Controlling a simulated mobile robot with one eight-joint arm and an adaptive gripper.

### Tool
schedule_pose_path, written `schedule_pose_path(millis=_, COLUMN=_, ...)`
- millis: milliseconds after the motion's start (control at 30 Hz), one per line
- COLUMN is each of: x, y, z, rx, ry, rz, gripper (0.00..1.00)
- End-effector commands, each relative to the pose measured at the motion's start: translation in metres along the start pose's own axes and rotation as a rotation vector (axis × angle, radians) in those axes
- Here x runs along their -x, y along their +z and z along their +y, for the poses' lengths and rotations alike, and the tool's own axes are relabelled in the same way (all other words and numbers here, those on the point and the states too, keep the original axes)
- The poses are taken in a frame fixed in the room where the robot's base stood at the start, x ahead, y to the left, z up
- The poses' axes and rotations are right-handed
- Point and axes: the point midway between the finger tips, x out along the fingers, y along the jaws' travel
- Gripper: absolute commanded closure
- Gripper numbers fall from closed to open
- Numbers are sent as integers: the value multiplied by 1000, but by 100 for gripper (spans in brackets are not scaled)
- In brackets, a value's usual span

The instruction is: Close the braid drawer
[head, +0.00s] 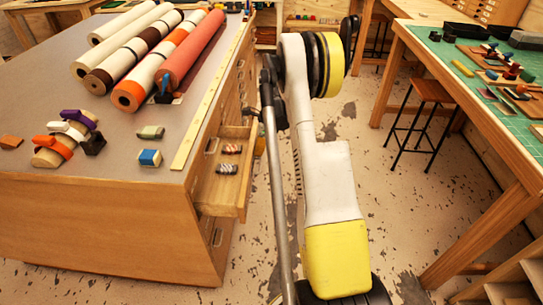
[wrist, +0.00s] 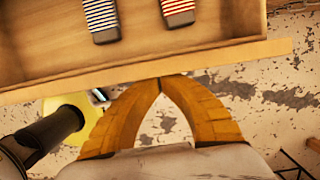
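The braid drawer (head: 222,195) stands pulled out from the right side of the wooden cabinet in the head view. Two striped braid pieces lie inside it, one blue and white (wrist: 101,17), one red and white (wrist: 178,10). The drawer's front panel (wrist: 225,56) crosses the wrist view. My gripper (wrist: 160,79) is shut and empty, its two curved fingers meeting at the tips. The tips are at or very near the outer face of the front panel; I cannot tell whether they touch. In the head view my gripper is mostly hidden behind my arm.
Worn floor lies open between cabinet and bench.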

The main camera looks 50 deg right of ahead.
Motion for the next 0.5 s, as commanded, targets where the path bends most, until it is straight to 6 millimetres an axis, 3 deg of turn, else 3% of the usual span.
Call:
schedule_pose_path(millis=100, x=-8, y=33, z=1, rx=5, ry=1, rz=0, gripper=100)
schedule_pose_path(millis=200, x=-12, y=51, z=1, rx=3, ry=0, rz=0, gripper=100)
schedule_pose_path(millis=500, x=-16, y=64, z=1, rx=-1, ry=0, rz=0, gripper=100)
